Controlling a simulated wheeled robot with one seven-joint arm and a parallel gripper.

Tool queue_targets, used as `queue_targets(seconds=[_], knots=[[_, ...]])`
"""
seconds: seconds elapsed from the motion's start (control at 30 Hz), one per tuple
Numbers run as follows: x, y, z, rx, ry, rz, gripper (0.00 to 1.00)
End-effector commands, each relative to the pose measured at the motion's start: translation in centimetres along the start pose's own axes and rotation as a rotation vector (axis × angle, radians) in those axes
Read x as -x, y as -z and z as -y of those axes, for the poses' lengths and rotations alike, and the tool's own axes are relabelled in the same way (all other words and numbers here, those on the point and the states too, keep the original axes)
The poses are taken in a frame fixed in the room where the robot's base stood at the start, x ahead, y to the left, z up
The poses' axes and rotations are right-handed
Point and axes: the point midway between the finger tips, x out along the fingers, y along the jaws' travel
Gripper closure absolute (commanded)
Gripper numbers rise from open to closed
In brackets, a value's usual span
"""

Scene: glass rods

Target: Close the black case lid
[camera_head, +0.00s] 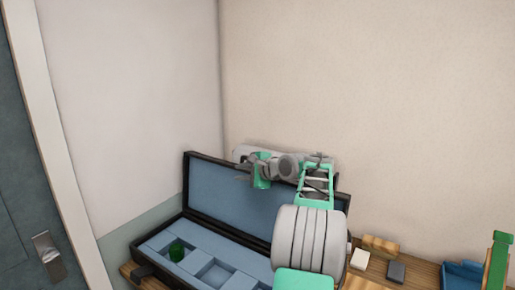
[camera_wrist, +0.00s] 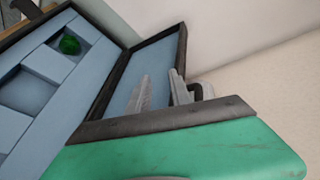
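The black case (camera_head: 150,262) stands open on the wooden table, with a pale blue compartmented inside. Its lid (camera_head: 222,192) is raised at the back, blue lining facing forward; it also shows in the wrist view (camera_wrist: 152,62). A green round object (camera_head: 177,250) sits in a left compartment, also seen in the wrist view (camera_wrist: 69,44). My gripper (camera_head: 243,170) is at the lid's upper edge, left of its middle. In the wrist view its two fingers (camera_wrist: 160,92) stand apart, close to the lid's rim. Whether the rim lies between them or touches them is unclear. My arm hides the lid's right part.
Right of the case are a wooden block (camera_head: 381,246), a white block (camera_head: 360,259) and a dark grey block (camera_head: 396,271). A blue tray (camera_head: 462,275) and a green-topped wooden piece (camera_head: 498,262) stand at far right. Walls rise close behind and left of the case.

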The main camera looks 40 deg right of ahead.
Motion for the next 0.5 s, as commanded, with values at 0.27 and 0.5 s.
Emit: queue_targets(seconds=[0.27, 0.5], knots=[[5.5, 8.6, 4.2, -0.327, 0.153, 0.048, 0.75], [1.4, 8.4, 4.9, -0.327, 0.150, 0.048, 0.75]])
